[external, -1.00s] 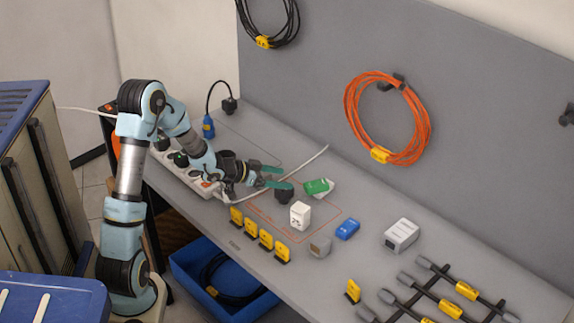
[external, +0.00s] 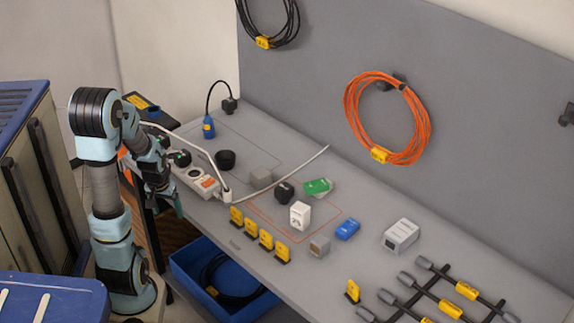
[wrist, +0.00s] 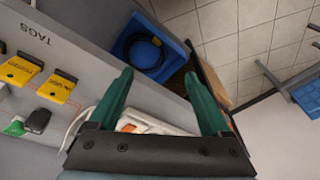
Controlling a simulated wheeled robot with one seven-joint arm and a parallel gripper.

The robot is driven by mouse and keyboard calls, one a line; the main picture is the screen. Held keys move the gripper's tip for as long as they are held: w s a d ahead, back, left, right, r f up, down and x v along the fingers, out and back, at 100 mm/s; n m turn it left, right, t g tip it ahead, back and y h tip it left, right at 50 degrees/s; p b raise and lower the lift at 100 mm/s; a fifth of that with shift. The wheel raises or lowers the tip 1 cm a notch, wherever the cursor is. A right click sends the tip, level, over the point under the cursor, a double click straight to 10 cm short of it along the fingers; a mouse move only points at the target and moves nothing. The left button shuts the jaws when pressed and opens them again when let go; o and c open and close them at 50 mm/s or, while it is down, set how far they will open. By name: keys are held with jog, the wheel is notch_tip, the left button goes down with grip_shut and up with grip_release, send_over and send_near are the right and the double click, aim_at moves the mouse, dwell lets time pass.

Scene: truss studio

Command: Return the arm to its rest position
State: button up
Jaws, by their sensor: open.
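My gripper (external: 177,205) hangs at the table's left front edge in the external view, close to my column, with the arm folded back. The white power strip (external: 192,178) lies on the table just beyond my gripper. It partly shows between the finger bases in the wrist view (wrist: 145,125).
A blue bin (external: 188,272) with a black cable stands on the floor below the table edge. Several yellow tags (external: 251,230) stand along the front edge. A black adapter (external: 284,191), white adapter (external: 300,215) and blue block (external: 347,229) sit further right.

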notch_tip(320, 180, up, 15)
jog(key=s+n+p, duration=0.1)
jog(key=s+p, duration=0.1)
jog(key=p, duration=1.3)
jog(key=shift+s+a+g, duration=0.25)
jog(key=shift+a+g, duration=0.05)
jog(key=shift+a, duration=0.05)
jog(key=shift+o, duration=0.8)
